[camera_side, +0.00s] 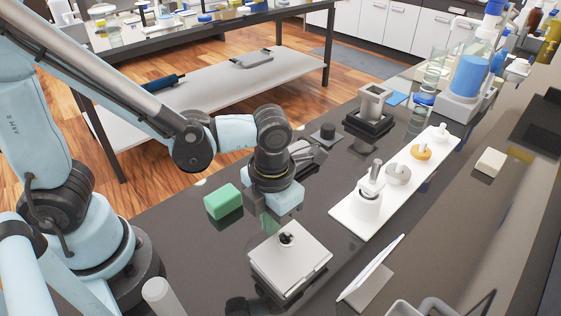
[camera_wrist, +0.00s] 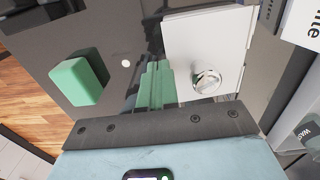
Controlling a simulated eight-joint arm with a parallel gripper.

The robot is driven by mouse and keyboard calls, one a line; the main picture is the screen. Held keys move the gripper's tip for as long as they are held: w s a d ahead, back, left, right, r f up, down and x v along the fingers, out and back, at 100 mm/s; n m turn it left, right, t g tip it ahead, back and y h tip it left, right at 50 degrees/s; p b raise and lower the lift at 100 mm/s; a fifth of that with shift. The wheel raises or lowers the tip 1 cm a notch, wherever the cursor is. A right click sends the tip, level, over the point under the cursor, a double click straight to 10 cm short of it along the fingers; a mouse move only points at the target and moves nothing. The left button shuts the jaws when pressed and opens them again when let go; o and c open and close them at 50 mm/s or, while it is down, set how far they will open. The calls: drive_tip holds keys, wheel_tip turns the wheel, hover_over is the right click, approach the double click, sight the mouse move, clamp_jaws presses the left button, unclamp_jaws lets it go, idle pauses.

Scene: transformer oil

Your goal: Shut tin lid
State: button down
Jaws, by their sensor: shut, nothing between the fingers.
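A pale, square, flat-topped tin (camera_side: 290,262) stands on the dark bench in front of my gripper. A round metal knob or fitting (camera_side: 286,239) sits on its top. The wrist view shows the tin's flat top (camera_wrist: 190,40) and the round metal fitting (camera_wrist: 206,80). Whether the lid lies fully shut cannot be told. My gripper (camera_side: 262,222) points down beside the tin's far left edge. Its fingers (camera_wrist: 155,80) are together and empty, left of the fitting in the wrist view. The fingertips look close to the tin's edge; contact cannot be told.
A green block (camera_side: 223,201) lies left of my gripper. A white strip (camera_side: 350,215) with several small fittings lies to the right. A thin tilted white panel (camera_side: 372,268) stands right of the tin. A dark-based grey stand (camera_side: 373,105) is farther back. Some bare bench lies between them.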

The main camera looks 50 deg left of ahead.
drive_tip(key=shift+a+f, duration=0.15)
drive_tip(key=shift+f, duration=0.1)
idle(0.5)
drive_tip(key=a+r, duration=0.1)
drive_tip(key=a, duration=0.2)
drive_tip(key=a+r, duration=0.1)
drive_tip(key=a, duration=0.2)
drive_tip(key=a+r, duration=0.1)
drive_tip(key=a, duration=0.2)
drive_tip(key=shift+a, duration=0.25)
drive_tip(key=w+a+r+m+t, duration=0.1)
drive_tip(key=a+r+m+t, duration=0.1)
drive_tip(key=m, duration=1.6)
drive_tip(key=w+a+r+m+t, duration=0.1)
drive_tip(key=r+m+t, duration=0.4)
drive_tip(key=m, duration=1.3)
drive_tip(key=shift+w+a+r, duration=0.15)
drive_tip(key=shift+w+a, duration=0.25)
drive_tip(key=shift+w, duration=0.2)
